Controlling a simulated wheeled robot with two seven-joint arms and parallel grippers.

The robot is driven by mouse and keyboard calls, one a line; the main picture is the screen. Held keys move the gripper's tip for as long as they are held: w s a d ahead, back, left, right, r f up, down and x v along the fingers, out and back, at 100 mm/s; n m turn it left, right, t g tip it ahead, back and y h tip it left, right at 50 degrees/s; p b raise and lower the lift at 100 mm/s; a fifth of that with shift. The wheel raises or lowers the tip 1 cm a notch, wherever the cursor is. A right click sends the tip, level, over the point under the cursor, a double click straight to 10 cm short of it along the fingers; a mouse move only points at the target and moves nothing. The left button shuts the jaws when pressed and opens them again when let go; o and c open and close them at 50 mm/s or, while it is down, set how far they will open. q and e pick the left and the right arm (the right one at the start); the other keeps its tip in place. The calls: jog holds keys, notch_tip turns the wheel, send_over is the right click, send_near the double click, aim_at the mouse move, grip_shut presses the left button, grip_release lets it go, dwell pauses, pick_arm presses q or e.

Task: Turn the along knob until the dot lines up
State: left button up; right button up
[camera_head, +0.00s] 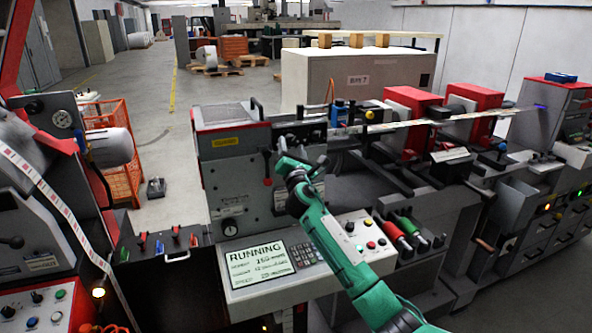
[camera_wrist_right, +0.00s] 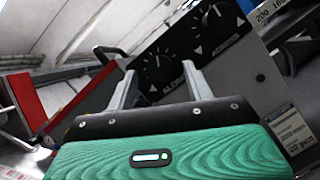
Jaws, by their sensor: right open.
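The along knob (camera_wrist_right: 158,62) is a round black dial with a white mark, on the dark panel of a grey machine. Its label below reads as "ALONG", partly covered by a finger. My right gripper (camera_wrist_right: 158,70) is open, with one finger on each side of this knob in the picture; I cannot tell if they touch it. In the head view my right gripper (camera_head: 284,166) is at the grey machine housing (camera_head: 237,178) and hides the knob. A white triangle sits at the knob's lower left; I cannot tell whether the marks line up. My left gripper is not in view.
A second black knob (camera_wrist_right: 213,19), labelled "ACROSS", is close at the upper right.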

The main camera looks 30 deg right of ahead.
jog(key=b+v, duration=0.3)
jog(key=v, duration=0.9)
